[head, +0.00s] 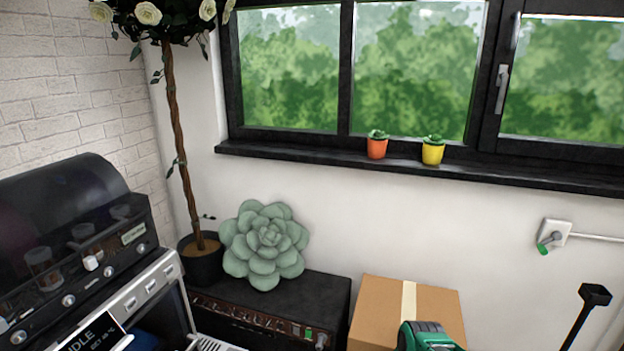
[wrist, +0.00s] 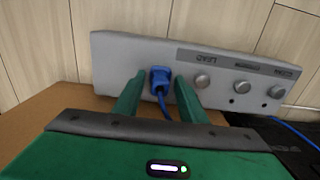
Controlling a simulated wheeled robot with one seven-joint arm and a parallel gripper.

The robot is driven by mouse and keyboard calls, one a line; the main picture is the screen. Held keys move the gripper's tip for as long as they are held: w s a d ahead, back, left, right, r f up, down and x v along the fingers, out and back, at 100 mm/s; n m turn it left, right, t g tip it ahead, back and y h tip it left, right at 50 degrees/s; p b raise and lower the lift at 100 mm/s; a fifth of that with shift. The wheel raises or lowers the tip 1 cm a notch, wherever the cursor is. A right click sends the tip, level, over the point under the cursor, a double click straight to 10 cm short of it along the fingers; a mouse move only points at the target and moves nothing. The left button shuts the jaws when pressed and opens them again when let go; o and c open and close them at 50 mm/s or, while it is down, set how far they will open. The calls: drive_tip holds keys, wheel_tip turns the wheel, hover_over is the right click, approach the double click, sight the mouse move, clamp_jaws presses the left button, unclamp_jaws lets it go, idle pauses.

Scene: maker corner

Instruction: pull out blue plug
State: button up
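In the wrist view, a blue plug (wrist: 160,78) sits in the front of a grey panel (wrist: 120,62), left of its knobs. A blue cable hangs down from the plug. My green gripper (wrist: 159,78) is open, with one finger on each side of the plug. Small gaps show between the fingers and the plug, and I cannot tell how far the tips reach along it. The plug is not visible in the head view.
The panel carries several knobs (wrist: 202,82), and a blue cable (wrist: 295,133) runs off at right. In the head view, a cardboard box (head: 378,305) stands beside a black amplifier (head: 335,292).

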idle(0.4)
clamp_jaws()
drive_tip(key=shift+r, duration=0.1)
drive_tip(key=shift+r, duration=2.9)
